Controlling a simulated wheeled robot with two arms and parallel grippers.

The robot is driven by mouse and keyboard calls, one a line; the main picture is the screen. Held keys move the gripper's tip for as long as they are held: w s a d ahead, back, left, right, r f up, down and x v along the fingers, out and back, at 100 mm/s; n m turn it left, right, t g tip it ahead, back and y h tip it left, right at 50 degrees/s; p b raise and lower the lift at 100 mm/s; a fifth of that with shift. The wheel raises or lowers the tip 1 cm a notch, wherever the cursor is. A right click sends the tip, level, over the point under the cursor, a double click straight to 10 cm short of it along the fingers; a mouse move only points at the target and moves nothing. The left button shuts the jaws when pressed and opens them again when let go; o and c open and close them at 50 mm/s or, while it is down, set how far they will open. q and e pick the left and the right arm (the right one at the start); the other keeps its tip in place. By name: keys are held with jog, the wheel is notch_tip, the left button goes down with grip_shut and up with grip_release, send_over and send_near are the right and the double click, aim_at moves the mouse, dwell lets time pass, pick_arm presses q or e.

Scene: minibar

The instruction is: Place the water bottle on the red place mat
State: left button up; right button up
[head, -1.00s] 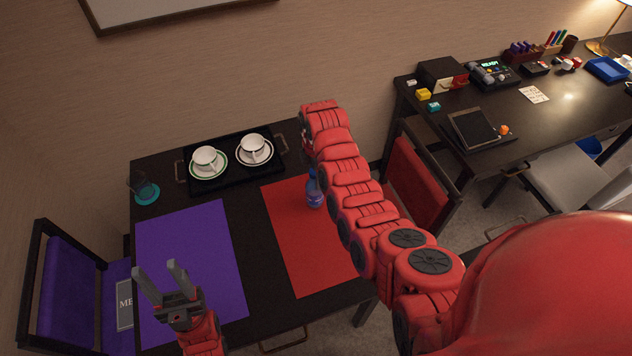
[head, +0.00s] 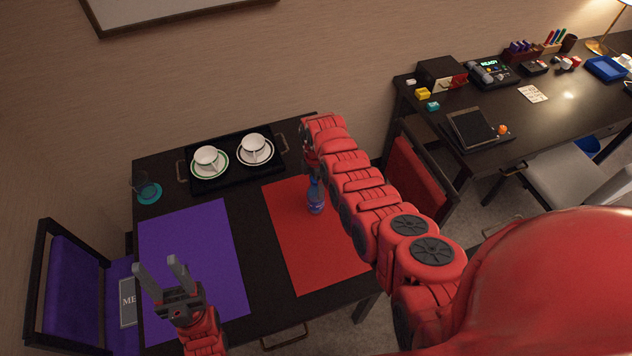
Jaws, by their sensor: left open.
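The water bottle (head: 316,199), a small bluish-purple bottle, stands upright on the red place mat (head: 308,255), near the mat's right side. The bottle's upper part is close to my right arm in the picture, and part of the mat is hidden behind that arm. My right arm reaches up over the right side of the table; its gripper is hidden behind the arm links. My left gripper (head: 158,265) is open and empty, above the lower part of the purple place mat (head: 195,250), well to the left of the bottle.
A black tray (head: 222,181) with two white cups on saucers lies at the back of the table. A glass (head: 139,184) stands by a teal coaster (head: 150,193) at the left. A purple chair (head: 75,280) and a red chair (head: 415,180) flank the table.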

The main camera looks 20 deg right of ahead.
jog(key=shift+o, duration=0.2)
jog(key=shift+w, duration=0.1)
jog(key=shift+r, duration=0.25)
jog(key=shift+r, duration=0.1)
